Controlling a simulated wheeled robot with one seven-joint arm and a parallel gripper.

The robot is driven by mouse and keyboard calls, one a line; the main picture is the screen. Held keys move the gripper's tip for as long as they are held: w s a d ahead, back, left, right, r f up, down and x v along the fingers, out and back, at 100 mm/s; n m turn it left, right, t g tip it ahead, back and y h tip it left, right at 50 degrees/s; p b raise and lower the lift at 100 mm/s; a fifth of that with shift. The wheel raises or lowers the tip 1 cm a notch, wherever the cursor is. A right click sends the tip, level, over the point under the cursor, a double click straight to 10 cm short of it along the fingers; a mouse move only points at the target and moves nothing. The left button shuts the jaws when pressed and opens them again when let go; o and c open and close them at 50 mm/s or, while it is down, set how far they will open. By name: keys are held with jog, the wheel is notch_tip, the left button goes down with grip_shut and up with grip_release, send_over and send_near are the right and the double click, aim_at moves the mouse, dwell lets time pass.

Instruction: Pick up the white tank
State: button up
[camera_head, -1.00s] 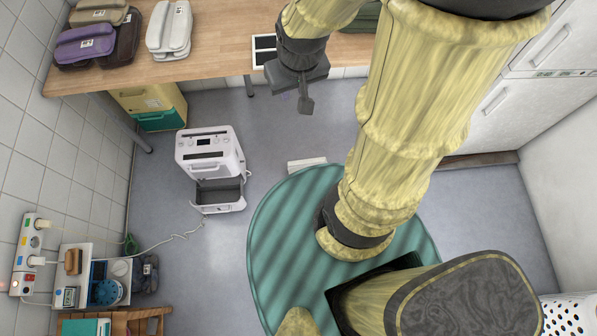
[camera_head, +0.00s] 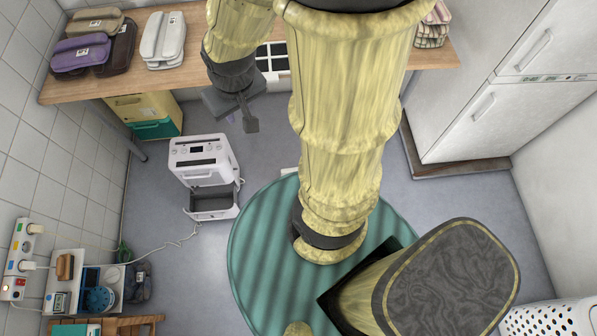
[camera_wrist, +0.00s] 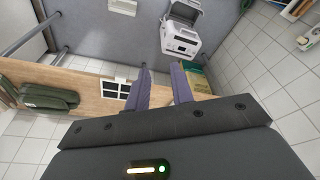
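A white boxy appliance (camera_head: 200,152) stands on the grey floor left of the green round rug. At its lower front is a white open-topped tank (camera_head: 213,213) with a dark inside, seemingly drawn out of the body. In the wrist view the appliance (camera_wrist: 181,40) shows upper right, with the tank (camera_wrist: 187,12) at its far side. My gripper (camera_head: 248,115) is above and right of the appliance in the head view, apart from it. In the wrist view my gripper (camera_wrist: 161,70) has its two fingers apart with nothing between them.
A wooden counter (camera_head: 190,55) carries several cases and a black-and-white panelled item. A yellow-and-green box (camera_head: 150,118) stands under it. A cord (camera_head: 165,243) runs from the appliance to the power strip (camera_head: 18,262). The green striped rug (camera_head: 262,255) lies under my arm.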

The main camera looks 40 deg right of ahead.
jog(key=w+a+f+t+h+b, duration=0.1)
jog(key=w+f+b, duration=0.65)
jog(key=f, duration=0.85)
jog(key=w+f+h+b, duration=0.1)
jog(key=w+f+b, duration=0.3)
jog(key=f+b, duration=0.85)
jog(key=w+a+f+t+h+b, duration=0.1)
jog(key=w+f+b, duration=0.5)
jog(key=f, duration=1.3)
jog(key=s+d+f+n+h+b, duration=0.1)
jog(key=s+d+f+h+b, duration=0.2)
jog(key=f+b, duration=0.5)
jog(key=s+d+f+n+h+b, duration=0.2)
jog(key=f+b, duration=0.7)
jog(key=f, duration=1.3)
jog(key=s+d+f+n+t+h+b, duration=0.1)
jog(key=s+d+f+h+b, duration=0.5)
jog(key=f, duration=1)
jog(key=d+n+h+b, duration=0.1)
jog(key=d+b, duration=0.1)
jog(key=b, duration=0.1)
jog(key=shift+s+d, duration=0.2)
jog(key=shift+d, duration=0.1)
jog(key=shift+f, duration=0.1)
